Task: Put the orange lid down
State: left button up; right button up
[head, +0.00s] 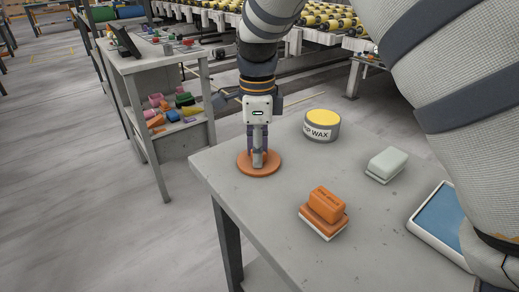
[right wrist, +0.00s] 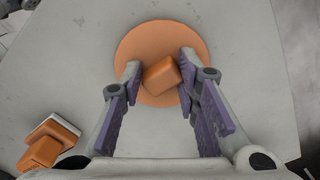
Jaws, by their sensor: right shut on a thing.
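My right gripper (head: 258,160) points straight down over the lid. It is shut on the knob, with one fingertip on each side in the wrist view (right wrist: 160,72). The lid looks level and at or very close to the slab; I cannot tell whether it touches. My left gripper is not in view.
On the slab stand a grey tin with a yellow top (head: 322,125), a pale block (head: 387,164), an orange brush-like block (head: 324,209) and a blue-topped tray (head: 442,222). A cluttered shelf bench (head: 160,65) stands at left. The slab between the lid and these is clear.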

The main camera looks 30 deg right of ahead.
jog(key=o, duration=0.8)
jog(key=shift+o, duration=0.7)
jog(key=shift+s+d+r, duration=0.1)
jog(key=shift+s, duration=0.05)
notch_tip(320, 180, up, 12)
